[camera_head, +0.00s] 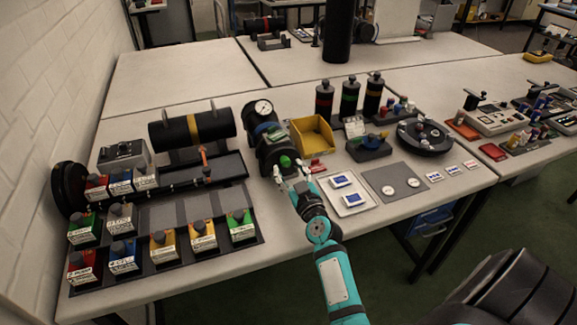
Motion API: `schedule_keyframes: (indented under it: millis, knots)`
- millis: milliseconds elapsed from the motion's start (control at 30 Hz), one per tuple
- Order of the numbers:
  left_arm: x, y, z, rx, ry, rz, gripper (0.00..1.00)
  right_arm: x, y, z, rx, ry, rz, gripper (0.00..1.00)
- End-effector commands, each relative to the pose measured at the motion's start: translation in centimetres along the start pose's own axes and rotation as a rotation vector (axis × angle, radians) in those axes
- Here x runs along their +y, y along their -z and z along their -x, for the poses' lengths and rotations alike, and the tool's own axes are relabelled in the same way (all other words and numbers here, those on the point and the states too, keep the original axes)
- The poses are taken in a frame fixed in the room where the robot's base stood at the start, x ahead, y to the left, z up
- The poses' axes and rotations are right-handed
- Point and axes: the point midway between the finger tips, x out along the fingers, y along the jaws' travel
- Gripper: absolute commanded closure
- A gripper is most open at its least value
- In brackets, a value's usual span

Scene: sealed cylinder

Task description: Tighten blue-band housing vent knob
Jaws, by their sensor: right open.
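A black cylindrical housing (255,118) stands near the middle of the table, with a blue band round it and a round white gauge (263,107) on top. A green knob (285,161) shows at its near end; I cannot tell for sure that it is the vent knob. My right gripper (290,178) is open, with its fingers just in front of and below the green knob. I cannot tell whether a finger touches it. My left gripper is not in view.
A yellow bin (312,136) stands right of the housing, with a white tray (346,195) and a grey mat (393,182) nearer. A yellow-banded black cylinder (178,132) lies to the left. Several coloured labelled blocks fill the left front. Three banded bottles stand behind the bin.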

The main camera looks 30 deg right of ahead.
Motion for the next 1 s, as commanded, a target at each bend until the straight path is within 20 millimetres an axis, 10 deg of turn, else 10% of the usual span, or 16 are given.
schedule_keyframes:
  millis: [467, 833, 1000]
  knots:
    - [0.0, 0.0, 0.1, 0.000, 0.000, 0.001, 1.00, 0.0, 0.0, -1.6, 0.000, 0.000, 0.000, 0.52]
    - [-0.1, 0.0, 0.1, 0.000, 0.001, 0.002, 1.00, 0.0, 0.0, -1.6, 0.000, 0.000, 0.000, 0.99]
    - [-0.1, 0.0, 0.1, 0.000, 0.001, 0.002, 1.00, 0.0, 0.0, -1.6, 0.000, 0.001, -0.003, 1.00]
